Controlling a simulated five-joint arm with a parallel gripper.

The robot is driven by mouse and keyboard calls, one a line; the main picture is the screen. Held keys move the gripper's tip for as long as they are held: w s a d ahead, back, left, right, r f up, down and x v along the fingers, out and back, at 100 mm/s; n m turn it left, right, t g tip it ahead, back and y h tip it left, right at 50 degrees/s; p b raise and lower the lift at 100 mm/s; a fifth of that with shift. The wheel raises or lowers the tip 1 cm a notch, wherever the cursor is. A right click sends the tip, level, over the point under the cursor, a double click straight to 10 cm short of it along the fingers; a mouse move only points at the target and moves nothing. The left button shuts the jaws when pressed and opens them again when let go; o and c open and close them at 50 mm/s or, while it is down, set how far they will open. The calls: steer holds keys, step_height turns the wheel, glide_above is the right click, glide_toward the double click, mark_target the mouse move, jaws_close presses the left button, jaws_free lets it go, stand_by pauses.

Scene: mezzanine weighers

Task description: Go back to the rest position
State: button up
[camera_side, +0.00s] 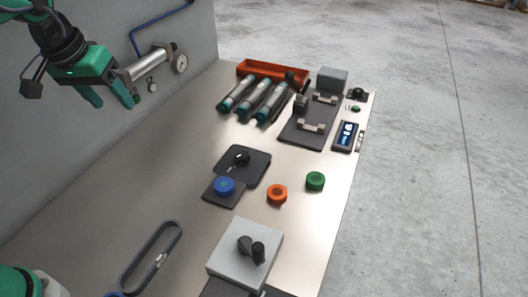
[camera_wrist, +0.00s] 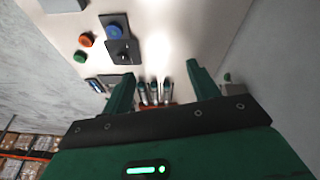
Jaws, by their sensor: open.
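My gripper (camera_side: 112,101) is open and empty, raised high above the left side of the workbench (camera_side: 170,165) near the grey wall. In the wrist view its two green fingers (camera_wrist: 158,82) stand apart with nothing between them; the bench lies well below. A blue round piece (camera_side: 224,187) sits on a dark square pad. No piece touches my gripper.
Three teal-ended cylinders (camera_side: 249,103) lie before an orange tray (camera_side: 245,69) at the back. A dark plate with handles (camera_side: 305,130) is beside them. A grey block with a black knob (camera_side: 246,250) stands in front. A gauge and pipe (camera_side: 160,63) on the wall are close to my gripper.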

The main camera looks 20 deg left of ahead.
steer(key=s+a+f+m+t, duration=0.1)
steer(key=s+a+f, duration=0.1)
steer(key=s, duration=0.4)
steer(key=s+a+f+m, duration=0.1)
steer(key=s+a+f, duration=0.1)
steer(key=s, duration=0.4)
steer(key=shift+s+t, duration=0.4)
